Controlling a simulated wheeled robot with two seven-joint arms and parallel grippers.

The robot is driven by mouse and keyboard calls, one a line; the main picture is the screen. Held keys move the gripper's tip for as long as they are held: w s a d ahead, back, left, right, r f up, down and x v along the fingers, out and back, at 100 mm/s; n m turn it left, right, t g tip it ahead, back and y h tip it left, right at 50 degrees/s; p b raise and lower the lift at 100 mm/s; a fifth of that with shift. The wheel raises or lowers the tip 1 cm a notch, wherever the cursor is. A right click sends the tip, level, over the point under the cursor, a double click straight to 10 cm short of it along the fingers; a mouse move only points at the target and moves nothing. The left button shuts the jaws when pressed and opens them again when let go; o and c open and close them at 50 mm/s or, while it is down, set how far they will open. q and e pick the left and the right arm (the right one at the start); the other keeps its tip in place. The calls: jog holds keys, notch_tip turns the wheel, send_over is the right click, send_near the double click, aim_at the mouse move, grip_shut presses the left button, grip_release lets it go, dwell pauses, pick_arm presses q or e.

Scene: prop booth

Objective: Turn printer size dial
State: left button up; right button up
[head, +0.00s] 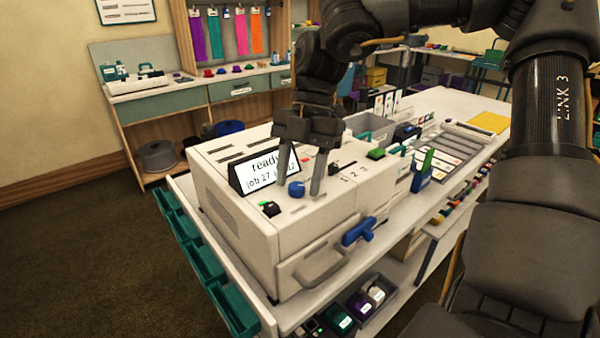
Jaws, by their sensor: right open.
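The printer (235,190) is a large cream box on the bench, with a tilted screen (262,170) reading "ready" and "job 27". A round blue dial (296,188) sits on its top, right of the screen. My right gripper (299,183) points down over the printer top with its fingers apart. In the picture the blue dial shows between the two fingertips; I cannot tell whether they touch it. The gripper covers part of the screen. A black control with a red part stands near the printed numbers 1 2 3. My left gripper is out of view.
A green-topped black switch (270,208) is at the printer's front left. A blue handle (359,231) sticks out at the front. Teal bins (205,262) hang on the bench's left side. Grey trays and small items crowd the bench behind and right.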

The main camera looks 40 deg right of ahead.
aim_at(297, 184)
jog(key=v, duration=0.3)
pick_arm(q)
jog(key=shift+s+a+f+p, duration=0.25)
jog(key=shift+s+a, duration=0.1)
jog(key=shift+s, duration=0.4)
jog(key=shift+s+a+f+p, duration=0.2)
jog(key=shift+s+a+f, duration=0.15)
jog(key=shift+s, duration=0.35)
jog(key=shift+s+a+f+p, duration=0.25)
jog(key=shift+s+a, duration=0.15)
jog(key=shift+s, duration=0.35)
pick_arm(e)
jog(key=v, duration=0.7)
jog(key=shift+r, duration=0.4)
jog(key=shift+d, duration=0.1)
